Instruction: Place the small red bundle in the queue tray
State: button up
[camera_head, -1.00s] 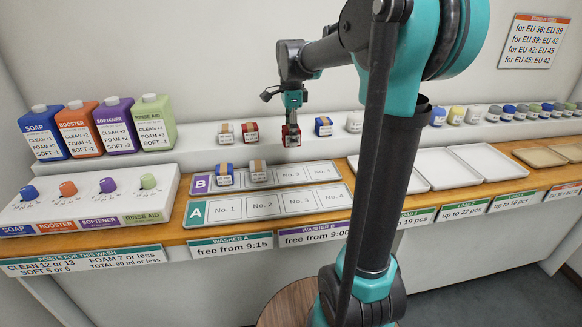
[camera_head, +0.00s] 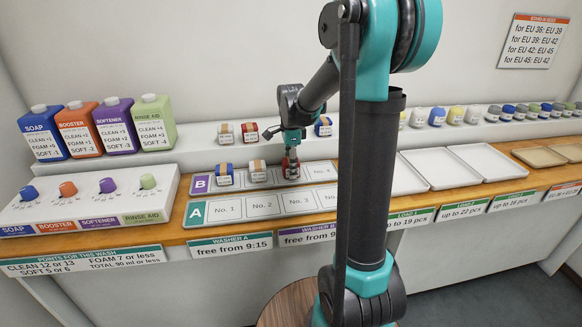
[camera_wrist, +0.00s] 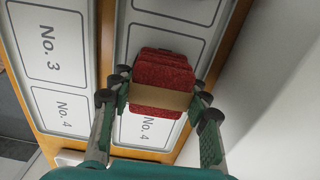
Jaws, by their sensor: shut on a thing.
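My gripper (camera_head: 291,166) is shut on the small red bundle (camera_head: 292,170), which has a tan band. The red bundle (camera_wrist: 163,70) also shows in the wrist view between the two fingers, over row B close to the No. 4 label. The queue tray (camera_head: 318,172) has rows B and A with numbered slots. In row B, a blue bundle (camera_head: 225,175) and a tan-banded bundle (camera_head: 257,171) sit in the first two slots. The gripper is over row B, right of these two. Whether the red bundle touches the tray cannot be told.
On the back shelf stand a brown-and-white bundle (camera_head: 225,134), a red one (camera_head: 250,131) and a blue one (camera_head: 323,127). Detergent bottles (camera_head: 88,129) and a dosing panel (camera_head: 90,202) are at left. White trays (camera_head: 440,169) lie at right. Row A is empty.

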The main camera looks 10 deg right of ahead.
jog(key=o, duration=1.2)
jog(key=shift+f, duration=0.1)
jog(key=shift+c, duration=0.2)
notch_tip(320, 180, up, 12)
jog(key=shift+r, duration=0.15)
